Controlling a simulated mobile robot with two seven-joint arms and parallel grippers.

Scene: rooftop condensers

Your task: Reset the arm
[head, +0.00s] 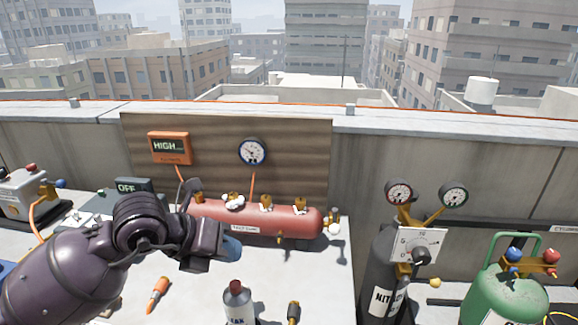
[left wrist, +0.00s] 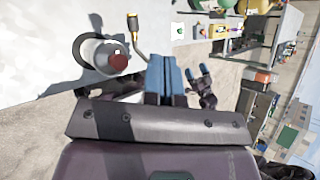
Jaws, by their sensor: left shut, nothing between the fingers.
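My left gripper (head: 232,248) reaches in from the left over the grey worktop in the head view. Its blue fingers are together and empty, and they also show shut in the left wrist view (left wrist: 165,78). They are in front of the red horizontal tank (head: 285,217), and I cannot tell the exact gap. In the left wrist view, a dark part with blue tips, which looks like my right gripper (left wrist: 204,86), is small and far off. Its opening is unclear. My right gripper is not in the head view.
A white bottle with a red cap (head: 237,302) stands below the left gripper, beside a brass-tipped tool (head: 293,312). An orange screwdriver (head: 158,294) lies nearby. A grey "OFF" box (head: 133,186) is behind the arm. A dark nitrogen cylinder (head: 378,270) and green cylinder (head: 505,298) stand right.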

